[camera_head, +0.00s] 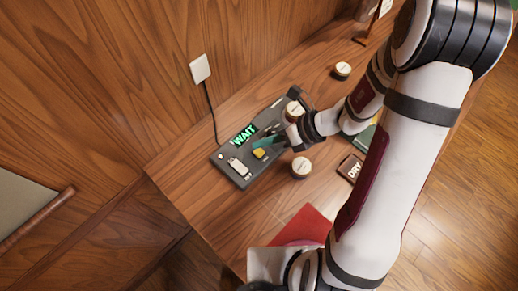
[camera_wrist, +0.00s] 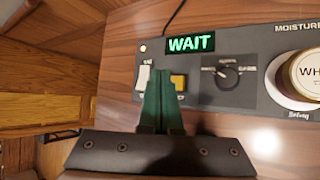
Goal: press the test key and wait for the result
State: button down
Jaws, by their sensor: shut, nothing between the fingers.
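The dark grey moisture meter (camera_head: 233,178) lies on the wooden table, and its panel shows in the wrist view (camera_wrist: 210,99). Its display (camera_head: 243,135) is lit green and reads WAIT, also in the wrist view (camera_wrist: 191,43). The yellow key (camera_wrist: 179,82) sits below the display, beside a white rocker switch (camera_wrist: 143,78). My gripper (camera_wrist: 160,72) is shut and empty, its teal fingers over the panel, partly covering the yellow key. I cannot tell whether the fingertips touch it. A round labelled tin (camera_wrist: 307,72) sits on the meter's right end.
A black dial (camera_wrist: 228,73) is right of the key. One tin (camera_head: 301,167) stands close beside the meter and another (camera_head: 343,70) farther back. A dark box marked DRY (camera_head: 350,168) and a red cloth (camera_head: 307,224) lie nearby. A cable (camera_head: 210,108) runs to the wall.

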aim_at(263, 156)
jog(key=shift+r, duration=1.55)
jog(key=s+d+r+n+h, duration=0.1)
jog(key=s+r+n+h, duration=0.1)
jog(key=s+n, duration=0.3)
jog(key=s+d+r+n+g+h, duration=0.1)
jog(key=s+r+n, duration=0.4)
jog(key=n, duration=0.5)
jog(key=s+d+r+n+h, duration=0.3)
jog(key=s+r+n+h, duration=0.1)
jog(key=s+n, duration=0.3)
jog(key=shift+s+n+g, duration=0.25)
jog(key=shift+n+g, duration=0.05)
jog(key=shift+n, duration=0.4)
